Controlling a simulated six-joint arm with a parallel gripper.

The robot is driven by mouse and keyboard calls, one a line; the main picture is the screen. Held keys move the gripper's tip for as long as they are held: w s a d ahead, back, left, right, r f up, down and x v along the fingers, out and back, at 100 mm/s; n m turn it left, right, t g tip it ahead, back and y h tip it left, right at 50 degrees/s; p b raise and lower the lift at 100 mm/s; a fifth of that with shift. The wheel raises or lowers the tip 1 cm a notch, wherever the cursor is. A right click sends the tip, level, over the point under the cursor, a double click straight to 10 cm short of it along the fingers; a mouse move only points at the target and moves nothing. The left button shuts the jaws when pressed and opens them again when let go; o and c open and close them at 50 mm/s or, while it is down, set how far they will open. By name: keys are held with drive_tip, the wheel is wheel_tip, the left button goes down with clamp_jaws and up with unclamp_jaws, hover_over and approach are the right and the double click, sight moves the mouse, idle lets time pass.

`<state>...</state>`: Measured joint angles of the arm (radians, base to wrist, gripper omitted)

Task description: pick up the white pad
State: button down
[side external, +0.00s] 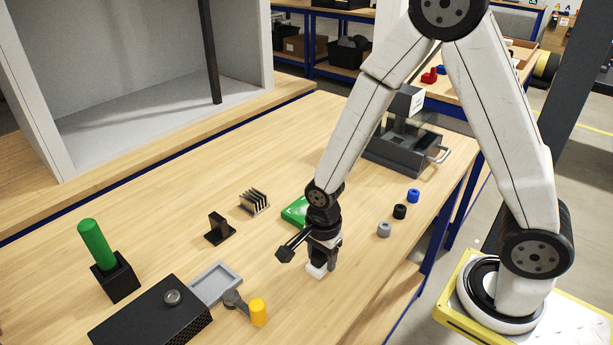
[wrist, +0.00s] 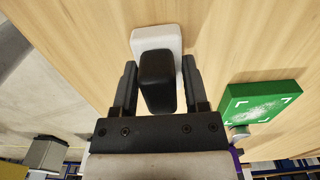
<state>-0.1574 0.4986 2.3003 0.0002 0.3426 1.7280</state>
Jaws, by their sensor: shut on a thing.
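The white pad (side external: 316,270) shows below my gripper (side external: 324,256) near the front of the wooden table; I cannot tell whether it touches the table. In the wrist view the pad (wrist: 157,38) is a white rounded block behind a black upright part (wrist: 157,80) that looks like its grip. My gripper's two fingers (wrist: 159,64) are shut on this black part, one on each side. The black part hides much of the pad.
A green box (side external: 295,212) lies just behind my gripper. Grey, black and blue small cylinders (side external: 399,212) stand to the right. A finned metal block (side external: 254,202), a black stand (side external: 219,230), a grey tray (side external: 215,284) and a yellow-ended tool (side external: 258,312) are to the left.

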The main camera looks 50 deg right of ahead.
drive_tip(key=shift+r, duration=0.1)
drive_tip(key=shift+r, duration=4.9)
drive_tip(key=c, duration=0.6)
unclamp_jaws()
drive_tip(key=c, duration=0.6)
drive_tip(key=w+d, duration=0.2)
drive_tip(key=w, duration=0.1)
drive_tip(key=w+d, duration=0.1)
drive_tip(key=w, duration=0.3)
drive_tip(key=w+d, duration=0.2)
drive_tip(key=w, duration=0.2)
drive_tip(key=shift+d+r, duration=0.1)
drive_tip(key=shift+d, duration=0.2)
drive_tip(key=shift+w+d, duration=0.5)
drive_tip(key=shift+w, duration=0.15)
